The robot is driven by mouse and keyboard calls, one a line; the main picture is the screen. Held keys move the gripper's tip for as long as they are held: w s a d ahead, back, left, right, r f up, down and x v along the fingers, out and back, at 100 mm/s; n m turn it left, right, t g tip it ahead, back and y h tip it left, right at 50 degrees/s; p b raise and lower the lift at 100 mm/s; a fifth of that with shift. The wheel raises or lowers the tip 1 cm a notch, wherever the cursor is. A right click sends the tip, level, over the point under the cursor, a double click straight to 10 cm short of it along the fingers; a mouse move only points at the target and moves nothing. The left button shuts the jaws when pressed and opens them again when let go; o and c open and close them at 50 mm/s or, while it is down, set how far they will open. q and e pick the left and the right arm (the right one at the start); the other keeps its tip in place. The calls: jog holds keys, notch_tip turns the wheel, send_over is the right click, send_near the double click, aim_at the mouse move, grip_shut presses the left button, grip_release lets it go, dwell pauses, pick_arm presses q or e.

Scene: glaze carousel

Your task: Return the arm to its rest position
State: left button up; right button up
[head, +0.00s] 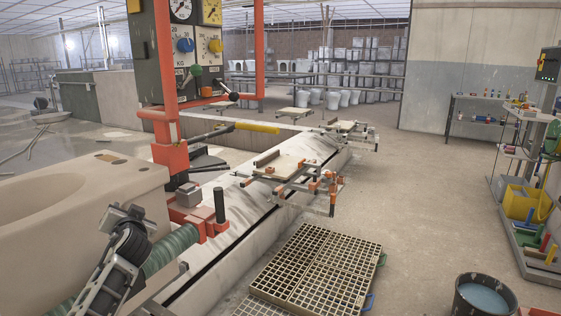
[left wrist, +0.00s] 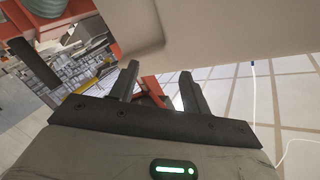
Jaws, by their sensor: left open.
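My left arm comes in at the lower left of the head view, beside the large beige ceramic piece (head: 75,205). Its fingers are hard to make out there. In the left wrist view my left gripper (left wrist: 158,86) is open, with its two dark fingers apart and nothing between them. The beige ceramic piece (left wrist: 205,30) fills the top of that view, just beyond the fingertips; I cannot tell whether they touch it. My right gripper is not in view.
An orange frame with a gauge panel (head: 190,50) rises behind the ceramic piece. A ribbed green hose (head: 172,250) lies close to my left arm. A floor grating (head: 315,265) and a bucket of blue liquid (head: 484,298) are at the right.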

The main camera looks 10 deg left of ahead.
pick_arm(q)
jog(key=w+d+m+t+h, duration=0.2)
jog(key=w+d+t+h, duration=0.1)
jog(key=d+h, duration=0.6)
jog(key=s+d+f+g+h, duration=0.1)
jog(key=s+d+f, duration=0.75)
jog(key=f, duration=0.35)
jog(key=s+d+f+g+h, duration=0.1)
jog(key=s+d+f, duration=0.2)
jog(key=s, duration=0.6)
jog(key=s+d+f+g+h, duration=0.1)
jog(key=s+d+f, duration=0.2)
jog(key=s, duration=0.7)
jog(key=s+d+f+g+h, duration=0.1)
jog(key=s+d+f+g, duration=0.1)
jog(key=s+d, duration=0.4)
jog(key=s+f, duration=0.1)
jog(key=s, duration=0.2)
jog(key=shift+s+d+f, duration=0.2)
jog(key=shift+s+f, duration=0.1)
jog(key=shift+s, duration=0.05)
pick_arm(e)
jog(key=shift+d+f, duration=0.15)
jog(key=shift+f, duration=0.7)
